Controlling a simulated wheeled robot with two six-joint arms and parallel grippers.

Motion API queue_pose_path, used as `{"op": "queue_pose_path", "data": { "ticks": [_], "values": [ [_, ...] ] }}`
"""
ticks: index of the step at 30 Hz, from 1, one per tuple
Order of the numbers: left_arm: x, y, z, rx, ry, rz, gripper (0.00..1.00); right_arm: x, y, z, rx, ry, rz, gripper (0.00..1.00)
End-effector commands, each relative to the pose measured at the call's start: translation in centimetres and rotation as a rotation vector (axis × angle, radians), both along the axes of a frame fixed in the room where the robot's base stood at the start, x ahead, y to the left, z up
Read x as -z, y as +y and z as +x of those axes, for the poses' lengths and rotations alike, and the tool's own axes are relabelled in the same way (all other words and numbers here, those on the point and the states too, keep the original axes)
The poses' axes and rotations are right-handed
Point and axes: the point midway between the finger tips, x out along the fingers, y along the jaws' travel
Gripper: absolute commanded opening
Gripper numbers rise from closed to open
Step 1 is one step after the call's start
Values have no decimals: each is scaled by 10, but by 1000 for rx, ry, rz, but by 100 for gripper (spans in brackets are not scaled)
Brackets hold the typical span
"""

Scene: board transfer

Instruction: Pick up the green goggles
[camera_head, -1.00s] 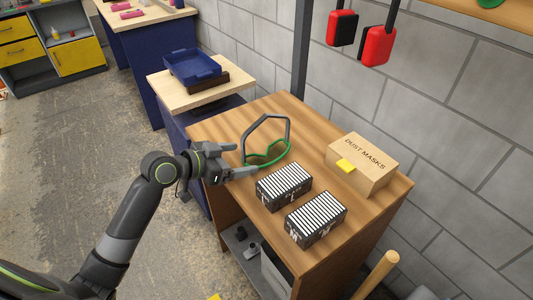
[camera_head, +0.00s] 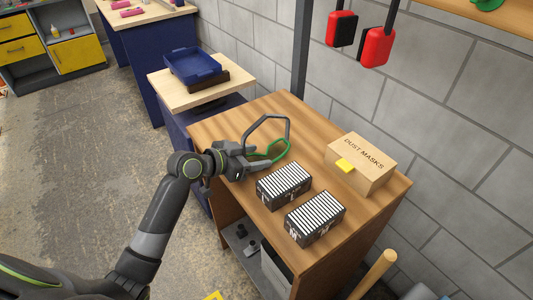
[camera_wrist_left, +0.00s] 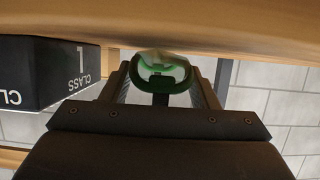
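The green goggles (camera_head: 280,152) lie on the brown wooden cabinet top (camera_head: 225,122), with their grey strap standing up in a loop behind. My left gripper (camera_head: 261,157) is low over the cabinet top at the near left side of the goggles, and its fingers partly hide them. In the left wrist view the goggles (camera_wrist_left: 162,72) sit between my two spread fingers (camera_wrist_left: 163,83). The left gripper is open; I see no clear contact of both fingers with the goggles. My right gripper is not in view.
Two dark boxes with striped tops (camera_head: 284,185) (camera_head: 316,217) stand close to the right of my left gripper. A "DUST MASKS" box (camera_head: 372,168) stands farther right. Red and black ear muffs (camera_head: 377,47) hang on the wall. A blue tray (camera_head: 193,67) rests on a lower bench.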

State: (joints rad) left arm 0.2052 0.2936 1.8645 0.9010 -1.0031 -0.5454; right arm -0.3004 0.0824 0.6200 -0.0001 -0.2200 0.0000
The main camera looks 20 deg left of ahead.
Motion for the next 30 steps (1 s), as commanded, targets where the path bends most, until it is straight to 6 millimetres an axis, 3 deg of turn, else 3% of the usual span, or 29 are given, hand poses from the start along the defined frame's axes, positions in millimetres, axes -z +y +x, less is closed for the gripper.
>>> {"op": "queue_pose_path", "data": {
  "ticks": [1, 5, 14, 24, 30],
  "values": [
    [0, 0, 0, 0, 0, 0, 46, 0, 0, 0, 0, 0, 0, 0],
    [0, 0, 0, 0, -1, -1, 31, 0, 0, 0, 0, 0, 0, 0],
    [-8, 0, 0, 1, -4, 0, 30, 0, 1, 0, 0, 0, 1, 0],
    [-73, 0, 1, 1, -7, 2, 30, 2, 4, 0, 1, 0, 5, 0],
    [-97, 0, 0, 0, -4, 1, 30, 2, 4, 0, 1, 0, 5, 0]
  ]
}}
